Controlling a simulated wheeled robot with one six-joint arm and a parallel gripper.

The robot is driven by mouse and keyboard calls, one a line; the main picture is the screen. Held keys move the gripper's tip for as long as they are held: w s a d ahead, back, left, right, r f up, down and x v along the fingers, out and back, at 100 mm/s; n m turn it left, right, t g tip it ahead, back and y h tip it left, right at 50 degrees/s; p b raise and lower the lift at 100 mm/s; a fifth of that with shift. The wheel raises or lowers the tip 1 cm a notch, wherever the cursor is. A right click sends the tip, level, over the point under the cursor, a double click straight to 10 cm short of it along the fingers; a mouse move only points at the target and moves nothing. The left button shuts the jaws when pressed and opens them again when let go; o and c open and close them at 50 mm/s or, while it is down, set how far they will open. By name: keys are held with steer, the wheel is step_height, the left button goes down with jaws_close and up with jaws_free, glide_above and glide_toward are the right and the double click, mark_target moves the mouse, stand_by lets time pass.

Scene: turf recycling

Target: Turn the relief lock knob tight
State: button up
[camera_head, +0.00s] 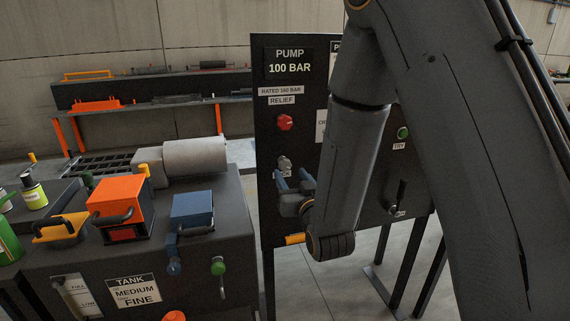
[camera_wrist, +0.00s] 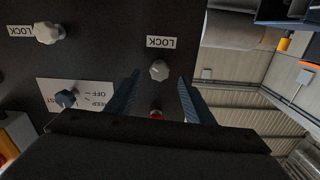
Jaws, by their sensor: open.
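The relief lock knob (camera_head: 285,164) is a small grey lobed knob on the dark pump panel, below the red relief knob (camera_head: 284,122). In the wrist view, which is upside down, the lock knob (camera_wrist: 160,70) shows beside a LOCK label. My gripper (camera_head: 295,182) has blue fingers and is just below and in front of the lock knob. In the wrist view my gripper (camera_wrist: 159,78) is open, with one finger on each side of the knob. Whether a finger touches it I cannot tell. The red knob (camera_wrist: 157,115) is partly hidden by the gripper body.
A second grey lock knob (camera_wrist: 48,33) and a blue knob (camera_wrist: 66,98) on a white plate are on the same panel. A green knob (camera_head: 403,133) is at its right. The tank bench (camera_head: 200,275) with orange and blue boxes stands left of the panel.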

mark_target(286, 167)
steer(key=p+x, duration=0.2)
steer(key=x, duration=0.5)
steer(key=shift+f, duration=0.1)
steer(key=shift+c, duration=0.2)
steer(key=c, duration=1)
